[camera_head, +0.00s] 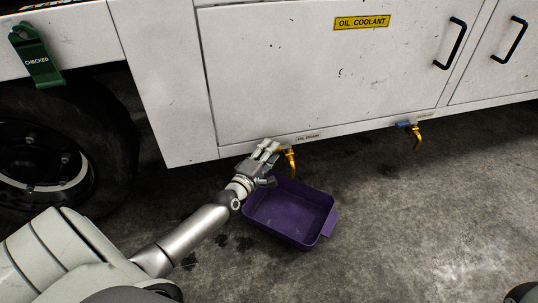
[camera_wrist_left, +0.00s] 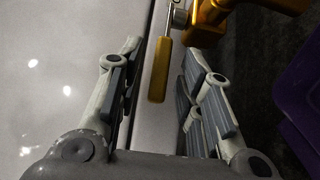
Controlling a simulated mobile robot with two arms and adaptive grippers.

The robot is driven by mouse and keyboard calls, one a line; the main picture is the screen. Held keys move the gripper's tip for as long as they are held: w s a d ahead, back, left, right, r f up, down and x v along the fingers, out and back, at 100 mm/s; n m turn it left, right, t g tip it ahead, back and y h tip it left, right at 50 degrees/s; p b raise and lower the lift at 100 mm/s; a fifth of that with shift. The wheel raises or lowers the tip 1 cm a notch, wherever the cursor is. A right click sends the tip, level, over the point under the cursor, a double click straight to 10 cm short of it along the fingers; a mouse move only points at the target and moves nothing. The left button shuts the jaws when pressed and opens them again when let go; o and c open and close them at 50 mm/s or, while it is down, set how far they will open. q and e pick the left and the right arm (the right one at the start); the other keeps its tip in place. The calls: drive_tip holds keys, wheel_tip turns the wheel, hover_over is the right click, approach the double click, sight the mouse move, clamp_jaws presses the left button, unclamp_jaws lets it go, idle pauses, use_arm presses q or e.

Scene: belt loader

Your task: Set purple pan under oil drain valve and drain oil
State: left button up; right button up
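The purple pan (camera_head: 290,216) sits on the floor under the oil drain valve (camera_head: 290,162), a brass spout below the OIL DRAIN label on the vehicle's lower edge. My left gripper (camera_head: 267,149) is at this valve, in front of the white panel. In the left wrist view, the valve's yellow handle (camera_wrist_left: 160,70) stands between the two open fingers of my gripper (camera_wrist_left: 158,95), with a gap on each side. The brass valve body (camera_wrist_left: 215,20) is at the top. A bit of the purple pan (camera_wrist_left: 301,105) shows at the right edge. No oil flow is visible. My right gripper is not in view.
A second brass valve with a blue handle (camera_head: 408,126) hangs farther right under the panel. A green CHECKED tag (camera_head: 37,58) hangs above the black wheel (camera_head: 60,150) at left. The concrete floor (camera_head: 430,225) is clear right of the pan.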

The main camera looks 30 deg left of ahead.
use_arm(q)
drive_tip(key=shift+w, duration=0.15)
drive_tip(key=shift+c, duration=0.3)
clamp_jaws()
